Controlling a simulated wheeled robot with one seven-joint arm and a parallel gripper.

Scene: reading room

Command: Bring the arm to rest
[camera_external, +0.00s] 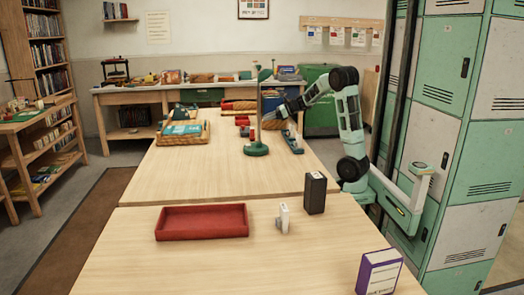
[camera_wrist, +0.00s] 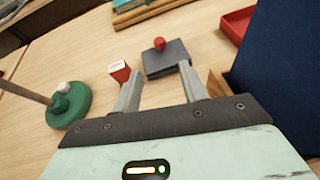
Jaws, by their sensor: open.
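My gripper (camera_external: 274,118) is at the end of my arm, which reaches left from the right side over the far part of the wooden table (camera_external: 180,178). In the wrist view my gripper (camera_wrist: 162,88) has its two fingers apart with nothing between them. Beyond the fingertips are a dark grey block with a red knob (camera_wrist: 165,58) and a small red and white box (camera_wrist: 119,71). A green round-based stand with a rod (camera_wrist: 70,106) is left of the fingers; in the external view the stand (camera_external: 256,149) is close to my gripper.
A dark blue panel (camera_wrist: 275,75) fills the wrist view's right side. A basket (camera_external: 183,139) holds books. Nearer are a red tray (camera_external: 201,222), a small white item (camera_external: 283,218), a dark box (camera_external: 315,193) and a purple-white box (camera_external: 379,272). Lockers (camera_external: 466,130) stand at right.

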